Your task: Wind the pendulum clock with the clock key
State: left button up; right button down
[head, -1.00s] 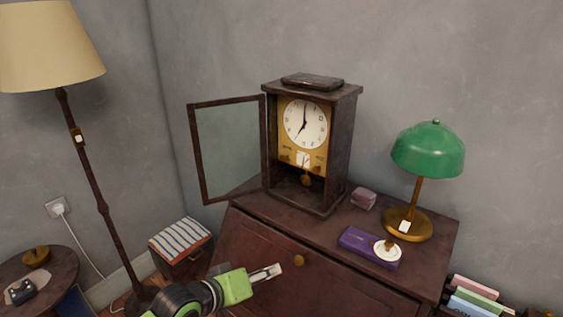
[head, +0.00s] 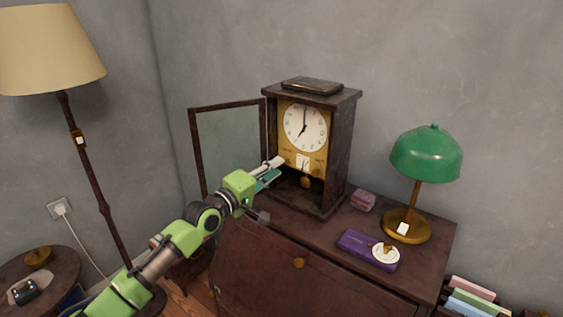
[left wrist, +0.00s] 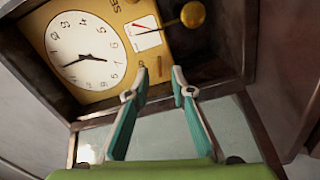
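The pendulum clock (head: 305,125) stands on the dark wooden cabinet with its glass door (head: 226,148) swung open to the left. Its white dial, brass plate and round pendulum bob (head: 305,182) show; the left wrist view also shows the dial (left wrist: 83,50) and bob (left wrist: 192,14). My left gripper (head: 274,168) is at the clock's open front, low on its left side. A small brass piece (head: 387,247), perhaps the clock key, sits on a white disc on the purple box. My right gripper is not in view.
The purple box (head: 356,243) lies on the cabinet top (head: 330,227), right of the clock. A green desk lamp (head: 427,155) and a small pinkish box (head: 362,200) stand nearby. A floor lamp (head: 95,190) and round side table (head: 62,268) are at left.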

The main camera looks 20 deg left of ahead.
aim_at(286, 160)
pick_arm(q)
jog(key=shift+x, duration=1.9)
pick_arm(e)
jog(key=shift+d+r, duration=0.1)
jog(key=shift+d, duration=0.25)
pick_arm(q)
jog(key=shift+c, duration=0.3)
grip_shut()
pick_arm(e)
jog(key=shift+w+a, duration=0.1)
